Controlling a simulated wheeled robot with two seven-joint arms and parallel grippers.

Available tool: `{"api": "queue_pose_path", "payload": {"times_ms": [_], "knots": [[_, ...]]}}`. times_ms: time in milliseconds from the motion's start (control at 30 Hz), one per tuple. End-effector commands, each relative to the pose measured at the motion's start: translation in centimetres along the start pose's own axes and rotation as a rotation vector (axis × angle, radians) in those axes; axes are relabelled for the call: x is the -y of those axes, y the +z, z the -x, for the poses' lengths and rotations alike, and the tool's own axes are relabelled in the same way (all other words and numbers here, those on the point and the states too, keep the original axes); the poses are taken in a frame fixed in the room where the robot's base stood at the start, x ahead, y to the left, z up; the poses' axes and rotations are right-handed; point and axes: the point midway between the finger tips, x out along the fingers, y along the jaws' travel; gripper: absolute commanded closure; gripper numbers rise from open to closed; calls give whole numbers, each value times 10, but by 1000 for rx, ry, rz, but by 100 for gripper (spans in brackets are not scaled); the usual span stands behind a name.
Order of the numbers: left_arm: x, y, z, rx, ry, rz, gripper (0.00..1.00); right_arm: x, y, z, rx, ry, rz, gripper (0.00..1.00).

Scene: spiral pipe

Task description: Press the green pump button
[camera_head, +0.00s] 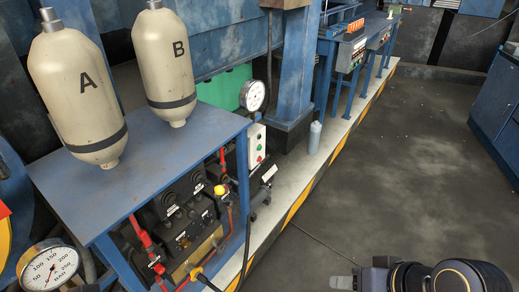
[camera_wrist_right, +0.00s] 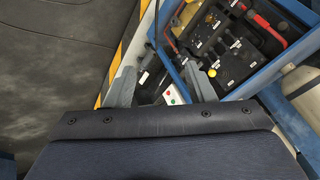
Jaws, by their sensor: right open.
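A white control box (camera_head: 256,146) with small red and green buttons is mounted beside the right side of the blue pump bench. In the right wrist view the box (camera_wrist_right: 171,96) shows partly between my fingers, with a red and a green dot. My right gripper (camera_head: 345,283) is at the bottom right of the head view, over the dark floor, well apart from the box. In the wrist view its two grey fingers (camera_wrist_right: 158,70) are spread, with nothing between them. My left gripper is not in view.
Two cream tanks, A (camera_head: 80,100) and B (camera_head: 165,62), stand on the blue bench (camera_head: 150,160). Gauges (camera_head: 252,95), red pipes and a black pump panel (camera_head: 185,215) are close by. A grey bottle (camera_head: 315,138) stands on the striped ledge. The floor (camera_head: 400,170) to the right is clear.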

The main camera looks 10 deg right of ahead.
Motion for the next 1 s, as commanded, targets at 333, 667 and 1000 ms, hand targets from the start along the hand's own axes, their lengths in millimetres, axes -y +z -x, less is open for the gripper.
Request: {"api": "queue_pose_path", "payload": {"times_ms": [333, 667, 1000], "knots": [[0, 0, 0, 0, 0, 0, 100, 0, 0, 0, 0, 0, 0, 52], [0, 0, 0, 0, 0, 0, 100, 0, 0, 0, 0, 0, 0, 95], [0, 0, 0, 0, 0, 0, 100, 0, 0, 0, 0, 0, 0, 100]]}}
